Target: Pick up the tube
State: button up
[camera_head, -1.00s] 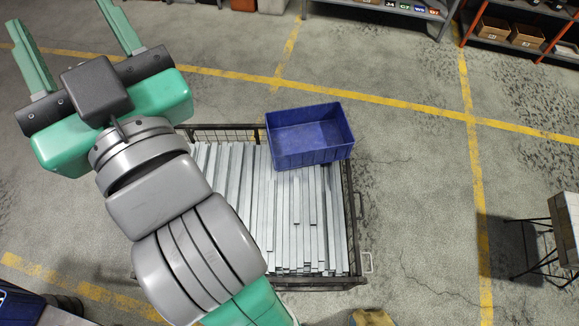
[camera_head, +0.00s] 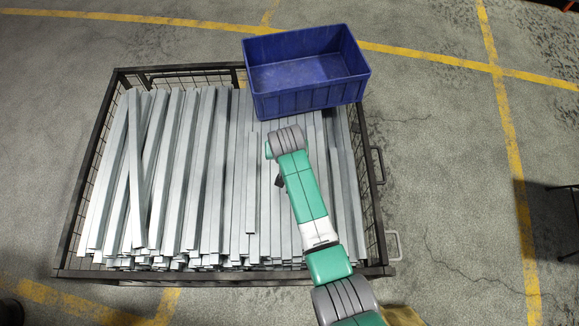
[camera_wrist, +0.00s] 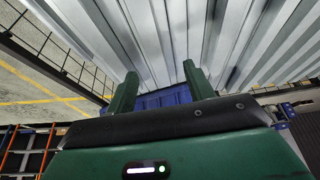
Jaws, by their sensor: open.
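Many long grey galvanized tubes (camera_head: 205,160) lie side by side, piled in layers in a dark wire-mesh crate (camera_head: 225,273). Which tube is meant cannot be told. One tube (camera_head: 136,165) at the left lies slightly askew on top of others. In the head view my arm reaches over the right half of the crate and hides the fingers. In the wrist view my gripper (camera_wrist: 158,72) is open, its two green fingers apart with no tube between them. Tubes (camera_wrist: 225,35) fill the top of that view beyond the fingers; the exact gap cannot be told.
A blue bin (camera_head: 310,100) sits at the crate's far right, overlapping the far tube ends. It also shows between the fingers in the wrist view (camera_wrist: 165,98). The crate's mesh walls and rim surround the tubes. Concrete floor with yellow lines lies around it.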

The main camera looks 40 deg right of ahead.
jog(key=shift+s+f, duration=0.2)
jog(key=shift+f, duration=0.25)
jog(key=shift+b+x, duration=0.8)
jog(key=shift+x, duration=0.55)
jog(key=b+x, duration=0.4)
jog(key=x, duration=0.1)
jog(key=shift+s+d, duration=0.1)
jog(key=shift+d, duration=0.25)
jog(key=shift+r, duration=0.1)
grip_shut()
